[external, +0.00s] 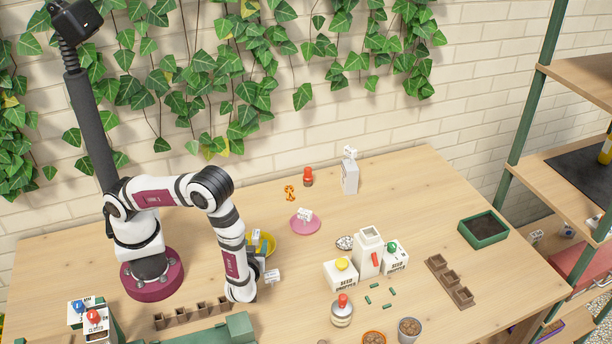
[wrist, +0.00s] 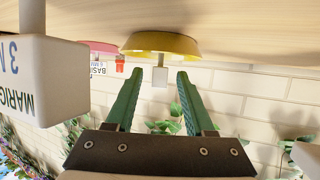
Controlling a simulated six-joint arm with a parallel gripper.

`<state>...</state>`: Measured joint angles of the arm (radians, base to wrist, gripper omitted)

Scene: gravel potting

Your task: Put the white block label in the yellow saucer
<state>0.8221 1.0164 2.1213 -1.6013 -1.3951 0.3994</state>
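The yellow saucer (external: 270,243) stands on the table just beyond my gripper, and it also shows upside down at the top of the wrist view (wrist: 165,43). A small whitish block on a thin stem (wrist: 160,77) shows against the saucer, rising past its rim; it appears to stand in the saucer, where a pale grey piece (external: 256,235) shows in the external view. My gripper (wrist: 160,73) is open, its green fingers apart on either side of the block in the picture, with gaps on both sides. The arm partly hides the gripper in the external view.
A white block lettered "MARIGOLD" (wrist: 45,80) is close at the wrist view's left, probably the white label (external: 272,276) beside my gripper. A pink saucer (external: 305,226) holds another white label. A brown tray (external: 190,314) stands in front; white seed boxes (external: 341,275) stand right.

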